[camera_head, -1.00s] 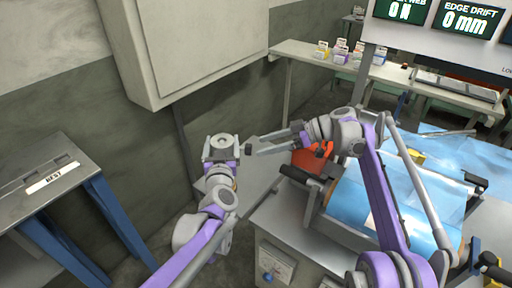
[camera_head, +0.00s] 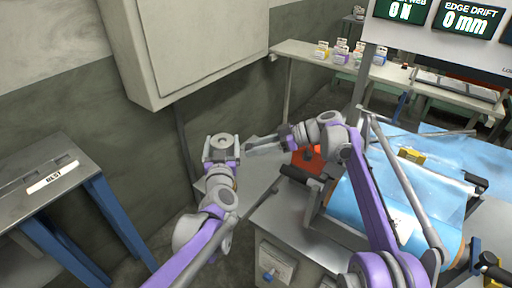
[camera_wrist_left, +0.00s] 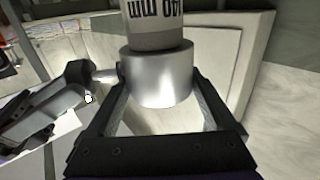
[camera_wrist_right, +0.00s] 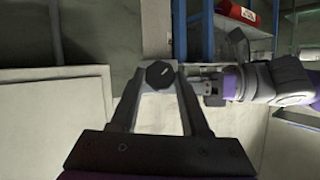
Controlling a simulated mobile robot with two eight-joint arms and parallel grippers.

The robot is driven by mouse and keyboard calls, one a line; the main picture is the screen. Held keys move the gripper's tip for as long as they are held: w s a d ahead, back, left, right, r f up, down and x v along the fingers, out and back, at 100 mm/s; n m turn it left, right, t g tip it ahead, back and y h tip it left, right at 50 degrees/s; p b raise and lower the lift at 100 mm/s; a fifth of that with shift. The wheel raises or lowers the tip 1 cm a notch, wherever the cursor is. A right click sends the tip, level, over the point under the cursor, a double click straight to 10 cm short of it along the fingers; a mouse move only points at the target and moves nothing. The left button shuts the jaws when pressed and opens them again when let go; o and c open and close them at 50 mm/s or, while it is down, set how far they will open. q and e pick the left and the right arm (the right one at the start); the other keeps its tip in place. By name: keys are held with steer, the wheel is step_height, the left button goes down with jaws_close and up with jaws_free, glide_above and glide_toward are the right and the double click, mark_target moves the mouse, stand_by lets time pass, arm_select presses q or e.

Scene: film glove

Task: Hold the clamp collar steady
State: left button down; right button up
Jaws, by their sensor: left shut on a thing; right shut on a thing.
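My left gripper (camera_wrist_left: 160,85) is shut on the collar, one finger on each side. The collar also shows in the head view (camera_head: 222,142), above my left gripper (camera_head: 221,157). My right gripper (camera_wrist_right: 160,80) is shut on a dark hexagonal knob or screw head (camera_wrist_right: 160,73). In the left wrist view a short screw-like piece (camera_wrist_left: 105,76) lies between the right gripper and the collar's side.
A steel bench (camera_head: 50,175) with a "REST" label stands at left. A grey wall cabinet (camera_head: 185,45) hangs behind the grippers. A machine with blue film (camera_head: 400,180) and an orange-red part (camera_head: 308,158) is at right. A shelf with small boxes (camera_head: 340,55) is behind.

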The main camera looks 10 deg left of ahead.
jaws_close()
steer(key=shift+w+m+g, duration=0.2)
steer(key=shift+m+g, duration=0.9)
steer(key=shift+m, duration=0.6)
steer(key=o, duration=1.1)
jaws_free()
steer(key=d+r+n, duration=0.1)
steer(key=d, duration=0.2)
steer(key=d+r+n+t, duration=0.1)
steer(key=d+r, duration=0.1)
steer(key=d, duration=0.2)
steer(key=d+r+n+t, duration=0.1)
steer(key=d, duration=0.3)
steer(key=shift+w+d+r, duration=0.1)
steer(key=shift+r, duration=0.2)
